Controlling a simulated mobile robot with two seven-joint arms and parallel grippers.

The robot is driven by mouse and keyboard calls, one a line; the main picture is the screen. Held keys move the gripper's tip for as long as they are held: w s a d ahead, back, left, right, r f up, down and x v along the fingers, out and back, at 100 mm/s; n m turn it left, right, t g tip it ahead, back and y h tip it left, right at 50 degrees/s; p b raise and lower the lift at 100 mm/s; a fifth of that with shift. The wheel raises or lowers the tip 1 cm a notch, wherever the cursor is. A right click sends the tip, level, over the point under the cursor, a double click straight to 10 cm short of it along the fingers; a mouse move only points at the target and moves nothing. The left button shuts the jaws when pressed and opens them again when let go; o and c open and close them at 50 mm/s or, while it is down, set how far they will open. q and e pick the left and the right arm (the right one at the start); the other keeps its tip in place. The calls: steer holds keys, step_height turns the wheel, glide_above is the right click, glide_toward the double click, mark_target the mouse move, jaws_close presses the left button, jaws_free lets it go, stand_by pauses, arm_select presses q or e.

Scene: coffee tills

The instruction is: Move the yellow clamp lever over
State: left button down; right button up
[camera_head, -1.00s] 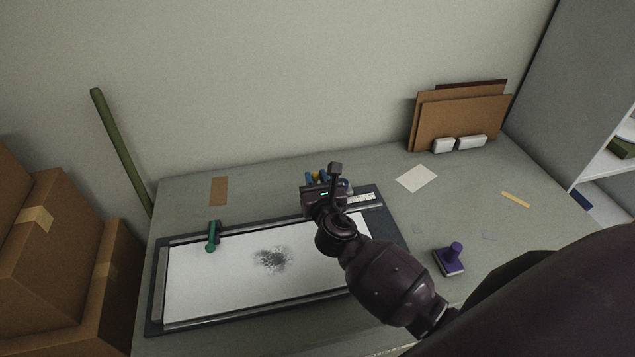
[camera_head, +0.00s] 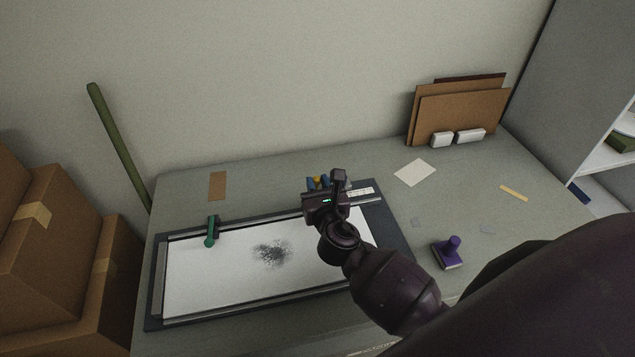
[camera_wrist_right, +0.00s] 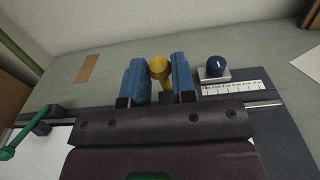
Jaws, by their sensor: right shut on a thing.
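The yellow clamp lever (camera_wrist_right: 160,70) stands between the two blue fingers of my right gripper (camera_wrist_right: 159,80) in the right wrist view. The fingers are shut on it, and its rounded top shows between them. In the head view only a little yellow (camera_head: 317,179) shows beside my right gripper (camera_head: 320,184); my wrist hides the rest. The lever is at the back rail of a dark-framed board (camera_head: 388,220) with a white sheet (camera_head: 210,275). My left gripper is in neither view.
A green lever (camera_head: 211,232) sits on the rail at the left. A blue knob (camera_wrist_right: 215,66) and a ruled scale (camera_wrist_right: 232,88) are right of the yellow lever. A purple-handled stamp (camera_head: 449,253) stands at the right. Cardboard boxes (camera_head: 55,240) stand left of the table.

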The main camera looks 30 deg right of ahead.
steer(key=shift+s, duration=0.1)
steer(key=shift+s+a+f+b, duration=0.2)
steer(key=shift+s+f, duration=0.15)
steer(key=shift+s, duration=0.3)
steer(key=shift+s+a+f+b, duration=0.2)
steer(key=shift+s+f, duration=0.1)
steer(key=shift+s, duration=0.3)
steer(key=shift+f, duration=0.1)
steer(key=shift+s+a+f+b, duration=0.25)
steer(key=shift+s+f+b, duration=0.55)
steer(key=shift+s, duration=0.3)
steer(key=shift+f, duration=0.1)
steer(key=shift+s+a+f+b, duration=0.1)
steer(key=shift+s+f+b, duration=0.3)
steer(key=shift+f+b, duration=0.15)
steer(key=shift+s+a+f+b, duration=0.1)
steer(key=shift+s+f+b, duration=0.35)
steer(key=shift+f, duration=0.2)
